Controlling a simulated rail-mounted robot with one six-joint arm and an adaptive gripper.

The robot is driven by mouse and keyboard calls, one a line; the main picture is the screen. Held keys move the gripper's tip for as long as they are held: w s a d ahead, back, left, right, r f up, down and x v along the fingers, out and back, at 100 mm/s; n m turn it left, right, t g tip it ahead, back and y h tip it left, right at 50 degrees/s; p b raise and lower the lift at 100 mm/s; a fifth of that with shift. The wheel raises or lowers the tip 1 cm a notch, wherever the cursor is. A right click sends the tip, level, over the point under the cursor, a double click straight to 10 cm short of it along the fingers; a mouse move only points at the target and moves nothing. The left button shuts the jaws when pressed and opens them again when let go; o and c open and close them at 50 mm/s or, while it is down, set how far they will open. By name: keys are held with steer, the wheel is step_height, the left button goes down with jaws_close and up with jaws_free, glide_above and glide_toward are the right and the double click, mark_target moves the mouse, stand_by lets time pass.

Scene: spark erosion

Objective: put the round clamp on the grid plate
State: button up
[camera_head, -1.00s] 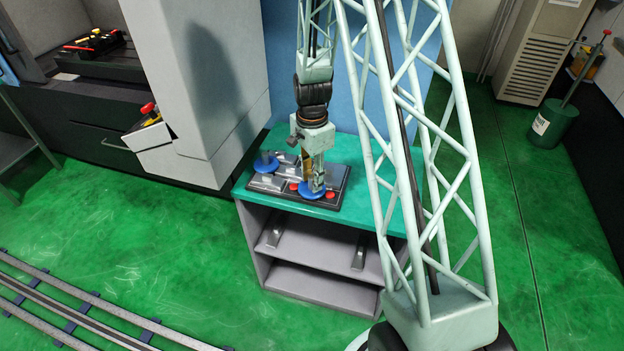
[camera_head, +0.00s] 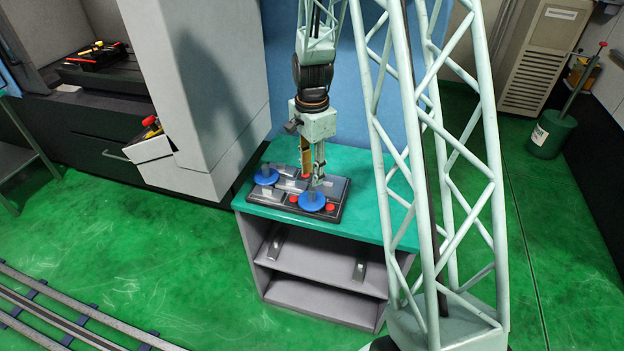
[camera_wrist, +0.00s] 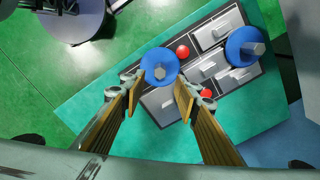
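Two blue round clamps with grey tops sit on a dark plate (camera_head: 335,206) on the green-topped cabinet. The front clamp (camera_head: 311,202) is below my gripper (camera_head: 312,172); the other clamp (camera_head: 266,176) is at the plate's left. In the wrist view, the front clamp (camera_wrist: 159,66) shows between and just beyond my gripper's fingertips (camera_wrist: 158,88), and the second clamp (camera_wrist: 245,46) is at the upper right. My gripper's fingers are apart, with a gap over the clamp. I cannot tell for certain whether the dark plate is the grid plate.
Grey blocks (camera_wrist: 215,28) and red knobs (camera_wrist: 183,52) also sit on the plate. The green cabinet top (camera_head: 372,190) has free room around it. A grey machine housing (camera_head: 200,90) stands to the left, with a drawer (camera_head: 152,148) open.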

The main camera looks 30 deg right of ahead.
steer(key=shift+r, duration=1.7)
steer(key=s+a+r+n+t, duration=0.1)
steer(key=s+a+r+n, duration=0.3)
steer(key=r, duration=0.4)
steer(key=s+a+r+n, duration=0.2)
steer(key=s+a+r, duration=0.2)
steer(key=s+r, duration=0.3)
steer(key=s+a+r+n+t, duration=0.1)
steer(key=s+a+r+n, duration=0.25)
steer(key=r, duration=0.65)
steer(key=s+a+r+n, duration=0.2)
steer(key=s, duration=0.5)
steer(key=s+a+r+n+t, duration=0.1)
steer(key=s+a+r+n, duration=0.1)
steer(key=s, duration=0.6)
steer(key=s+a+r+n+t, duration=0.1)
steer(key=s+a+r+n, duration=0.2)
steer(key=s, duration=0.4)
steer(key=shift+s+r+n, duration=0.15)
steer(key=shift+r+n, duration=0.05)
steer(key=shift+n, duration=0.35)
